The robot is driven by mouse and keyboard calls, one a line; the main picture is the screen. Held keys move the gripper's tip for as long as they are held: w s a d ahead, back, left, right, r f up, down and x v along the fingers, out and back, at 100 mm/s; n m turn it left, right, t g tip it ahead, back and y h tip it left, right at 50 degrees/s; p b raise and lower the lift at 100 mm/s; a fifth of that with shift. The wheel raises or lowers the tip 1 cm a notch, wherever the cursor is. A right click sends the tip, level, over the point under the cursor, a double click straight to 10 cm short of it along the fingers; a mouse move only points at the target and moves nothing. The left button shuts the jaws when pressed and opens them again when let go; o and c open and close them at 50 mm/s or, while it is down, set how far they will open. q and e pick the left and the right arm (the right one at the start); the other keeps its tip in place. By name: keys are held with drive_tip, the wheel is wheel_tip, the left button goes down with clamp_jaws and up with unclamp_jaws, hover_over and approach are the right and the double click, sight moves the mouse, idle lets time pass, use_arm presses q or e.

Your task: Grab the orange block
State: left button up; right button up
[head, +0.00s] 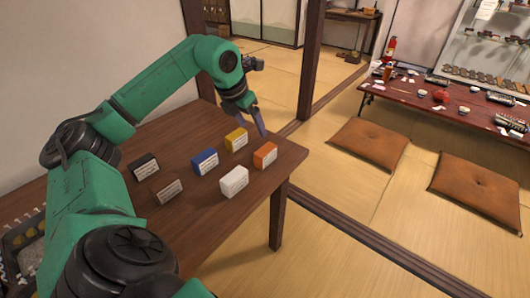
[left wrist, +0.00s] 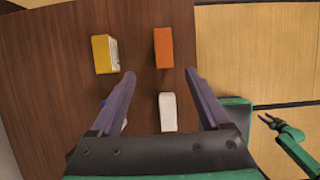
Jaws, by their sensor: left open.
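The orange block (head: 265,155) stands near the right end of the brown wooden table, with a white label on its side. In the left wrist view the orange block (left wrist: 164,48) lies ahead of and between the two fingers, apart from them. My left gripper (head: 262,131) is open and empty above the table's far right edge, behind the orange block; its fingers also show in the left wrist view (left wrist: 158,74). My right gripper is not in the head view.
A yellow block (head: 236,140), a white block (head: 234,181), a blue block (head: 205,161), a black block (head: 144,166) and a brown block (head: 169,191) share the table (head: 215,215). Floor cushions (head: 368,143) and a low table (head: 425,97) are away to the right.

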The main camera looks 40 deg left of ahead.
sight(265, 149)
use_arm(q)
drive_tip(key=x, duration=0.8)
drive_tip(key=p+x, duration=0.1)
drive_tip(key=x, duration=0.4)
drive_tip(key=shift+w+d, duration=0.15)
drive_tip(key=shift+d, duration=0.25)
drive_tip(key=shift+w+a+f, duration=0.1)
drive_tip(key=shift+w+f, duration=0.05)
drive_tip(key=shift+f, duration=0.15)
clamp_jaws()
drive_tip(key=shift+r, duration=0.15)
